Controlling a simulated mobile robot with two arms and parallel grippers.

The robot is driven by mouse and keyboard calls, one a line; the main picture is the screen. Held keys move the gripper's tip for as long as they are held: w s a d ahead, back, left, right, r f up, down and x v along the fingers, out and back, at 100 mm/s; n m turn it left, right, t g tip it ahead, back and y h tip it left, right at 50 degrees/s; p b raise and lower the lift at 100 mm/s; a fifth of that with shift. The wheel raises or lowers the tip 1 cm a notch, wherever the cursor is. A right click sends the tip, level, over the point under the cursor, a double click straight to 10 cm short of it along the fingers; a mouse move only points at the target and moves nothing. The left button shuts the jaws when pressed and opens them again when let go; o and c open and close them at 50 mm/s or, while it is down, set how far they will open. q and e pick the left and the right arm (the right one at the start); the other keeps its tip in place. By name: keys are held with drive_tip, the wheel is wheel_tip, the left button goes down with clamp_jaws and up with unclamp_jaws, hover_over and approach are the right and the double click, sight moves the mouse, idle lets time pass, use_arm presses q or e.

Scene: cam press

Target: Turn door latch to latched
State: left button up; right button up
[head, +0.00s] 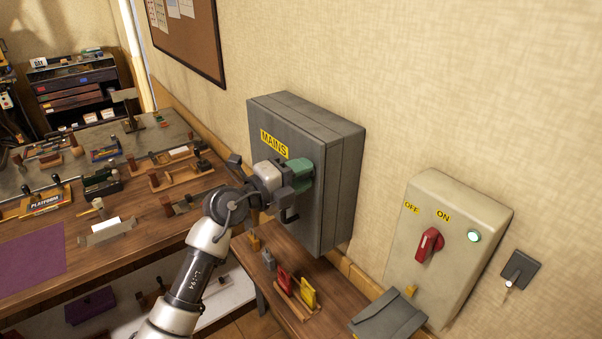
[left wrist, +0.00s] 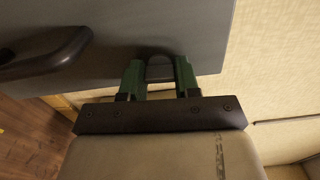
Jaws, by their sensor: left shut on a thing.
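The grey MAINS box (head: 290,125) hangs on the wall with its door closed or nearly closed. My left gripper (head: 302,172) is at the door's right edge, below and right of the yellow MAINS label. In the left wrist view its two green fingers (left wrist: 160,72) are shut on the dark door latch (left wrist: 160,66), one on each side. In the head view the gripper hides the latch, so its angle is hard to tell. A black door handle (left wrist: 45,55) sits beside it, apart from the fingers. My right gripper is not in view.
A beige switch box (head: 455,230) with a red knob (head: 428,245) and a lit green lamp is on the wall at right. Below stands a small shelf with red and yellow padlock-like pieces (head: 308,292). A cluttered workbench (head: 150,235) is at left.

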use_arm(q)
drive_tip(key=o, duration=0.9)
drive_tip(key=shift+a, duration=0.1)
drive_tip(key=b+v, duration=0.3)
drive_tip(key=v, duration=0.7)
drive_tip(key=shift+s+a+b, duration=0.2)
drive_tip(key=shift+a+b, duration=0.1)
drive_tip(key=shift+f, duration=0.15)
